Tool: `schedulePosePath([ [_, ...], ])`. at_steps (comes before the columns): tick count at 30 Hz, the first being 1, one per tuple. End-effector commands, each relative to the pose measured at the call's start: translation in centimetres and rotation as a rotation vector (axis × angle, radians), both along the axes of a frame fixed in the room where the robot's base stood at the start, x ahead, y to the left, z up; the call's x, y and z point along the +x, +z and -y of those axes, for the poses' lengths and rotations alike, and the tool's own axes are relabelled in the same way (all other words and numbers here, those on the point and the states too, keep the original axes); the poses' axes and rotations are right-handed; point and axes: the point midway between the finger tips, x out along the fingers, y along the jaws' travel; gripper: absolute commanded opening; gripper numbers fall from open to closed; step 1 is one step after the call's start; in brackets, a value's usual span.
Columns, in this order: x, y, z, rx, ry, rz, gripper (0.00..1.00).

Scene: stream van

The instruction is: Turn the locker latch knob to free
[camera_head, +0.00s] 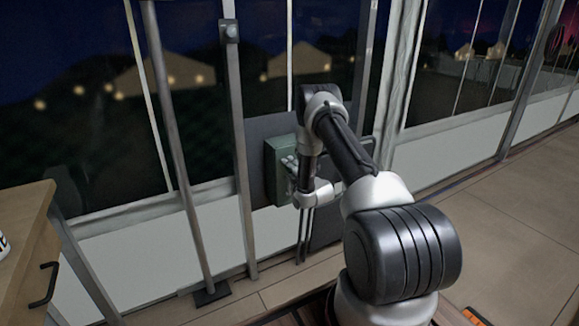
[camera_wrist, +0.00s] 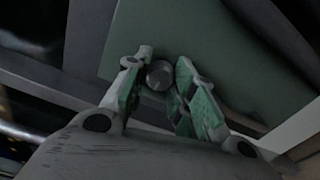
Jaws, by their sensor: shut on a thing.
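The locker (camera_head: 278,172) is a small green box mounted on a dark panel, mid-picture in the head view. Its green face (camera_wrist: 205,35) fills the upper middle of the wrist view. The latch knob (camera_wrist: 159,74) is a round grey knob on that face. My gripper (camera_wrist: 160,78) has its two green-padded fingers on either side of the knob, shut on it. In the head view my gripper (camera_head: 288,167) reaches the front of the locker, and the knob is hidden there. I cannot read the knob's turn position.
A wooden cabinet (camera_head: 30,215) with a dark handle stands at the left. A dark upright post (camera_head: 178,150) stands left of the locker. Windows line the wall. The tiled floor (camera_head: 500,215) at the right is clear.

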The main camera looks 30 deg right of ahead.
Motion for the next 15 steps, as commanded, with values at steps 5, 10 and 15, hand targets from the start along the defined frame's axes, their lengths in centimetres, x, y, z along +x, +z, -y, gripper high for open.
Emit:
schedulePosePath([
  [5, -0.03, -0.16, -0.14, -0.033, 0.002, -0.002, 0.01],
  [10, -0.04, -0.16, -0.15, -0.041, 0.003, -0.002, 0.01],
  [15, -0.04, -0.17, -0.17, -0.041, 0.003, -0.002, 0.01],
])
